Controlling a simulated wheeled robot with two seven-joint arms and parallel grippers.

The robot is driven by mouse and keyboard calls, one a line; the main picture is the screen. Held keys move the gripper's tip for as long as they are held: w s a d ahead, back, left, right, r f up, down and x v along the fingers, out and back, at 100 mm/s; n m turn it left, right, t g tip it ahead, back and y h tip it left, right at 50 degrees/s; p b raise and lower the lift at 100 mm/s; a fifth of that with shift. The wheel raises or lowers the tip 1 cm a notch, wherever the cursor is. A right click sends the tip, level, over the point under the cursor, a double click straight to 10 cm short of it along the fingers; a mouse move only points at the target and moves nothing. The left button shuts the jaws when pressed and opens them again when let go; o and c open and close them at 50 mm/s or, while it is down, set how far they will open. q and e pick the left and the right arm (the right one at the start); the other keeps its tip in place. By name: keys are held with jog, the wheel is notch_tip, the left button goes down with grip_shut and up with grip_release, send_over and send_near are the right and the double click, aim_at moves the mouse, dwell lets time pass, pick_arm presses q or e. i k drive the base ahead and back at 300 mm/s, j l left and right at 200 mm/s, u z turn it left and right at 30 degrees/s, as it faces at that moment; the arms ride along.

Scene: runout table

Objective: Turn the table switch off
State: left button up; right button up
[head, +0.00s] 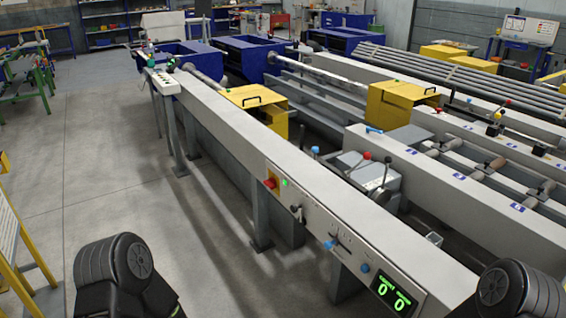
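A red switch on a yellow plate (271,183) sits on the front face of the long grey runout table (235,118), near the middle of the view. The switch's exact position is too small to read. No label shows which control is the table switch. Parts of my two arms show at the bottom left and bottom right corners, well apart from the switch. Neither gripper is in view.
Right of the switch on the same face are a dark lever (297,212), a blue-handled control (332,243), a blue knob (365,268) and a green digital display (394,293) reading zeros. Yellow frames (20,240) stand at the left edge. The floor before the table is clear.

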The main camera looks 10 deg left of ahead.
aim_at(271, 184)
jog(key=i+j+z, duration=0.4)
jog(key=i+j, duration=0.85)
jog(key=i, duration=0.1)
